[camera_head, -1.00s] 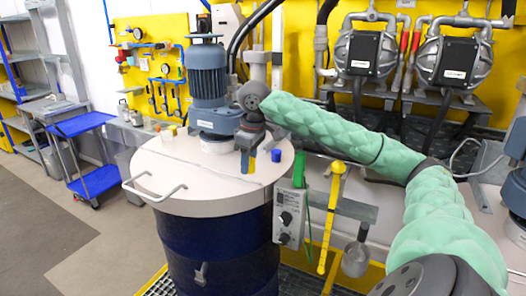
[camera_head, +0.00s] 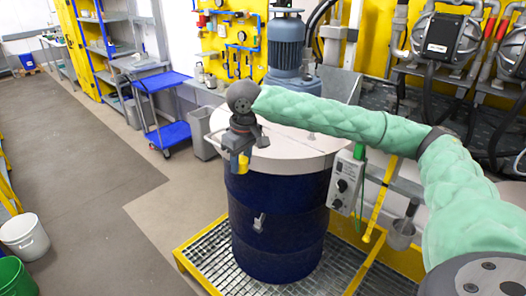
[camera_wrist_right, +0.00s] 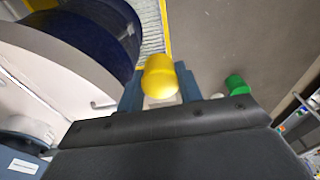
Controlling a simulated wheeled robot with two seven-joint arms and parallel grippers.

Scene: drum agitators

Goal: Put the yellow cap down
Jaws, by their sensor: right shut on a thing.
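My right gripper (camera_head: 237,166) is shut on the yellow cap (camera_head: 243,163) and holds it in the air by the left side of the drum, near the lid's rim. In the right wrist view the yellow cap (camera_wrist_right: 159,76) sits between the two blue-grey fingers, with floor and grating beyond it. The dark blue drum (camera_head: 275,215) stands on a yellow-framed grating, with a pale lid (camera_head: 300,150) and a blue motor (camera_head: 287,45) on top. My right arm hides part of the lid. My left gripper does not show.
A white bucket (camera_head: 24,238) and a green bucket (camera_head: 14,277) stand on the floor at the lower left. A blue cart (camera_head: 172,134) and a grey bin (camera_head: 203,130) stand behind. A control box (camera_head: 346,180) is right of the drum.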

